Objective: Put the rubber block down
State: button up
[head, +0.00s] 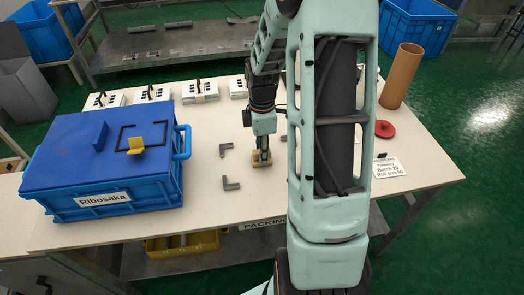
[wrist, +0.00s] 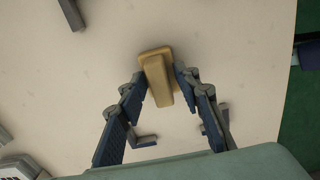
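The rubber block is a tan-yellow piece with a wide base and a narrower upright ridge. In the wrist view the rubber block (wrist: 158,72) lies between my two fingertips, which press close on either side of its ridge. In the head view the rubber block (head: 262,163) is low over the white table (head: 225,125), at or very near its surface; I cannot tell whether its underside touches. My gripper (head: 262,153) points down over it and appears shut on the ridge. It also shows in the wrist view (wrist: 160,80).
A blue lidded box (head: 60,155) with a yellow handle-like piece (head: 135,145) on its lid stands left. Grey L-shaped brackets (head: 231,183) lie nearby. A cardboard tube (head: 401,75), red disc (head: 385,129) and label card (head: 388,167) are right.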

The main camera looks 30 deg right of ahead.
notch_tip(320, 180, up, 12)
jog(key=p, duration=0.2)
jog(key=shift+r, duration=0.2)
dwell(0.5)
